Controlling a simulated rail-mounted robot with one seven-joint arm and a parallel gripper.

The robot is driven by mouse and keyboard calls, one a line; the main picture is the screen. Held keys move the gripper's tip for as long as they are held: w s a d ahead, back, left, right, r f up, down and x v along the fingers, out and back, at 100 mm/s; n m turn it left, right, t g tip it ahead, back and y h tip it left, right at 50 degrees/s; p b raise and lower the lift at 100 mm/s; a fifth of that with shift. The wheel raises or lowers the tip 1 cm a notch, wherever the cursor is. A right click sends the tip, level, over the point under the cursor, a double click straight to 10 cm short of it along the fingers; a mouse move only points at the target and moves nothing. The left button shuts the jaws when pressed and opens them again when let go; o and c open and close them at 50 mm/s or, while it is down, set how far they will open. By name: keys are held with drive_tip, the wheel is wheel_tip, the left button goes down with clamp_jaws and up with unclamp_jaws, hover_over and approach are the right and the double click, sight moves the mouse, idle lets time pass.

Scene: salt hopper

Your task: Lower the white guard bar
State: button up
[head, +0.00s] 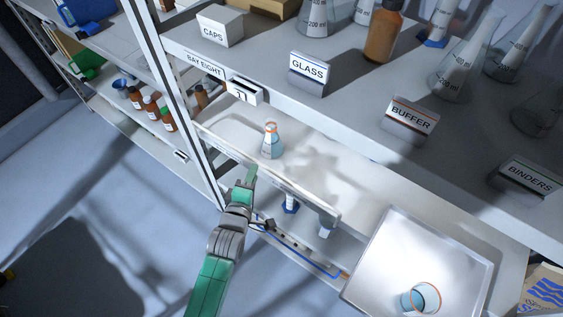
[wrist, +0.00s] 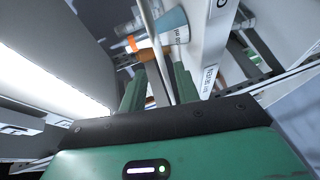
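The white guard bar (head: 297,191) runs along the front edge of the middle shelf in the head view, passing in front of a conical flask. My gripper (head: 250,176) is at the bar's left-middle stretch, near the front edge. In the wrist view the bar (wrist: 151,32) is a thin pale rod running between the two green fingers of my gripper (wrist: 160,70). The fingers stand apart, with gaps showing beside the rod; whether either touches it I cannot tell. The flask (head: 272,144) with blue liquid and an orange rim stands behind the bar.
A white tray (head: 378,262) holding a beaker (head: 420,298) stands at the lower right. The upper shelf carries glassware, a brown bottle (head: 383,37) and label stands. A side shelf with brown bottles (head: 152,107) is at the left. Open floor lies at the lower left.

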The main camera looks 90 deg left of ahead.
drive_tip(key=x, duration=0.8)
drive_tip(key=shift+s+b, duration=0.25)
drive_tip(key=shift+b, duration=0.15)
clamp_jaws()
